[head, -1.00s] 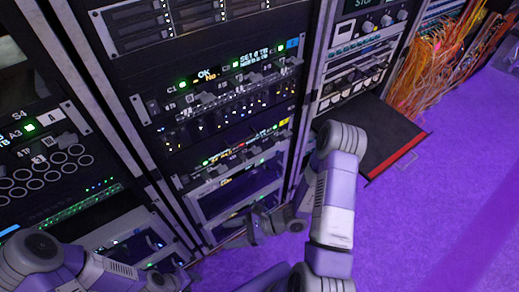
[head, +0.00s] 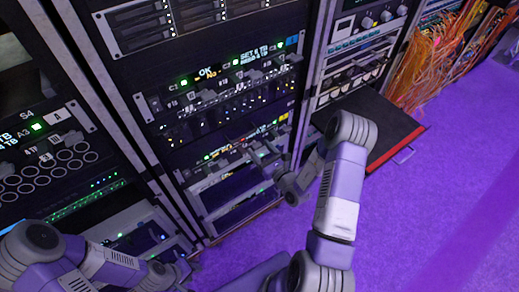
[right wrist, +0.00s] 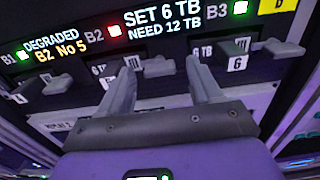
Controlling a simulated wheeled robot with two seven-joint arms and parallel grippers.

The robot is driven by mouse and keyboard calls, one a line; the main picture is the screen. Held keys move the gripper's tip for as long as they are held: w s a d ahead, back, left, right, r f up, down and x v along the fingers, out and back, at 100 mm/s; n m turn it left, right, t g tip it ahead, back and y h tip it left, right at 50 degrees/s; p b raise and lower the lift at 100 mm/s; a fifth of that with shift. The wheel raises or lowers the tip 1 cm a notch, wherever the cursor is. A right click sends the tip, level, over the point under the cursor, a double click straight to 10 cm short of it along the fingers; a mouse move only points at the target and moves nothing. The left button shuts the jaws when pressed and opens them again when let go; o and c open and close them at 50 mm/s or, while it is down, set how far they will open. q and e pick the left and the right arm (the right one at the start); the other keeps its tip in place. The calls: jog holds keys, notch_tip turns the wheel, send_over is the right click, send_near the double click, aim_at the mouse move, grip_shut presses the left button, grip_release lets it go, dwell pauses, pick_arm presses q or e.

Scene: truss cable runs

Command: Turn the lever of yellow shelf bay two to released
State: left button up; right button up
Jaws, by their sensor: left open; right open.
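The yellow-tagged shelf (head: 228,152) is low in the middle rack of the head view. In the right wrist view its yellow tag (right wrist: 278,5) is at the top right. The bay two display (right wrist: 160,22) reads "SET 6 TB NEED 12 TB", beside a red B2 light (right wrist: 114,30). Grey levers, such as one under B3 (right wrist: 284,47), stick out below. My right gripper (right wrist: 164,66) is open, its fingers below the B2 display and apart. My left gripper (head: 172,270) is open at the lower left, away from this shelf.
Another shelf with grey levers (head: 235,85) sits above. To the right, a black drawer tray (head: 375,125) stands pulled out beside my right arm. Orange cables (head: 430,55) hang further right. Purple floor (head: 440,210) is clear at the right.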

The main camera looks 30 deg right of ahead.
jog(key=shift+w, duration=0.5)
jog(key=shift+c, duration=0.3)
jog(key=c, duration=1)
